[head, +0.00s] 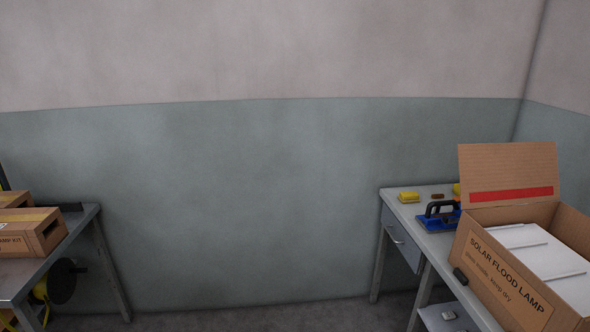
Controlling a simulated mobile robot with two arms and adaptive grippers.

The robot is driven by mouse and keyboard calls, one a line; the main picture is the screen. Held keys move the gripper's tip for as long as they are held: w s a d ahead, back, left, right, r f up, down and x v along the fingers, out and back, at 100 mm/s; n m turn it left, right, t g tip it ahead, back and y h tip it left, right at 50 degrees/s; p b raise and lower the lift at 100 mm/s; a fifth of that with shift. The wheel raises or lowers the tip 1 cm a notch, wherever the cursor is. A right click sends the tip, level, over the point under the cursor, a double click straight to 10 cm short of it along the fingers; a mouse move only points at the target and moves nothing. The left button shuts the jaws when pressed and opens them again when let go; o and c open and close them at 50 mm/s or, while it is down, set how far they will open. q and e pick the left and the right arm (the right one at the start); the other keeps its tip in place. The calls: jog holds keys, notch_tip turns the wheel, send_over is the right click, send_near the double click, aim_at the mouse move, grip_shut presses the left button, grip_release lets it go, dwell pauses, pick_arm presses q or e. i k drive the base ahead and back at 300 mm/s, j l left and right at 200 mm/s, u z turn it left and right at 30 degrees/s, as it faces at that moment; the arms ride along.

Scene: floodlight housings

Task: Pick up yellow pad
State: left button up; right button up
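A small yellow pad (409,197) lies at the back left corner of the right-hand workbench (428,241), near its left edge. Another yellow item (456,189) shows partly farther right on the same bench, mostly hidden behind the open carton's flap. I cannot tell whether it is also a pad. Neither of my grippers shows in the head view.
A blue tool with a black handle (437,218) and a small brown block (437,196) lie near the pad. An open carton of white panels (505,285) fills the bench's front. Another table (62,250) with cartons stands left. Floor between the tables looks clear.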

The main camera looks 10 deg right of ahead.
aim_at(409, 197)
jog(key=i+z, duration=0.2)
jog(key=i, duration=0.25)
jog(key=i+j+z, duration=0.2)
jog(key=i, duration=0.25)
jog(key=i+j+z, duration=0.2)
jog(key=i, duration=0.25)
jog(key=i+j+z, duration=0.15)
jog(key=i, duration=0.3)
jog(key=j, duration=0.1)
